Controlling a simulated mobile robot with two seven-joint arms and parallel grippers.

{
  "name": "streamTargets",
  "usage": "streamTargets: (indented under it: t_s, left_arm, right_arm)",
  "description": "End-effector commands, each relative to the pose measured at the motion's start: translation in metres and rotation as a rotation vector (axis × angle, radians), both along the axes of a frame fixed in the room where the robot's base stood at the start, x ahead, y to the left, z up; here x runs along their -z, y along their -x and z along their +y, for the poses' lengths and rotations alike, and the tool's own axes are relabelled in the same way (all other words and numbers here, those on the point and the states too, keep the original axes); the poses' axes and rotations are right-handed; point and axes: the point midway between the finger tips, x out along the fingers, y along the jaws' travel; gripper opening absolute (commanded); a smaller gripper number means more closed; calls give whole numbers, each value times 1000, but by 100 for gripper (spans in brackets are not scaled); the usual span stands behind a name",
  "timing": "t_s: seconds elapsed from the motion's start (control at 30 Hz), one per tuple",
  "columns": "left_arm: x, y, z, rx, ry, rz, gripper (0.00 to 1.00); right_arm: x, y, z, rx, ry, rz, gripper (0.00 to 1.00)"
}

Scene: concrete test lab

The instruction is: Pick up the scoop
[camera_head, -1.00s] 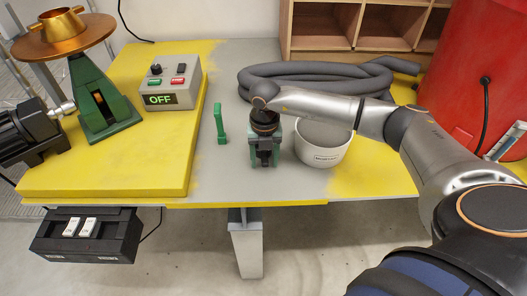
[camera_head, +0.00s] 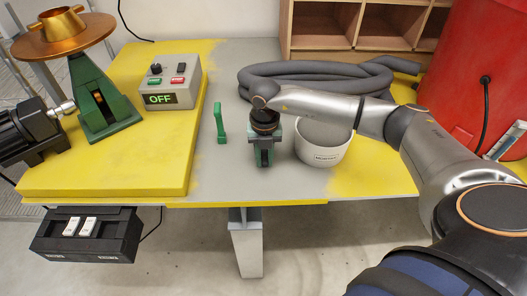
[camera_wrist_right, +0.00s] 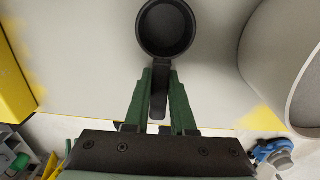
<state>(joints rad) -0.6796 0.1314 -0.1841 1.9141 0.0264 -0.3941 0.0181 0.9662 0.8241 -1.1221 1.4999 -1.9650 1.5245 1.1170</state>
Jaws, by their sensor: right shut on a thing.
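The scoop (camera_wrist_right: 166,30) is black with a round cup, and shows in the right wrist view at the top middle. Its handle (camera_wrist_right: 158,104) points back between the green fingers of my right gripper (camera_wrist_right: 161,80). The gripper is shut on the handle, with the cup just beyond the fingertips. In the head view my right gripper (camera_head: 264,156) points down over the grey middle of the table, left of a white bucket. The gripper and wrist mostly hide the scoop there. My left gripper is not in view.
The white bucket (camera_head: 322,150) stands close on the right. A green upright tool (camera_head: 219,122) stands to the left. A control box (camera_head: 167,82) reading OFF sits on the yellow platform (camera_head: 110,165). A grey hose (camera_head: 300,80) lies behind. Bare tabletop is in front.

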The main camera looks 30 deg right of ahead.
Motion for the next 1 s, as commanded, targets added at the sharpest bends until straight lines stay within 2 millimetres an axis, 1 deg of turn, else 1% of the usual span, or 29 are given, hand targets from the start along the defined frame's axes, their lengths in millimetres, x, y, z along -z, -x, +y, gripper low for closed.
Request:
streamTargets:
  t_s: [0.87,1.0]
  left_arm:
    - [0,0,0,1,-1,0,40]
    - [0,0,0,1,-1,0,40]
  right_arm:
    - [-1,0,0,0,0,-1,0]
    - [-6,-1,0,0,-1,-3,0]
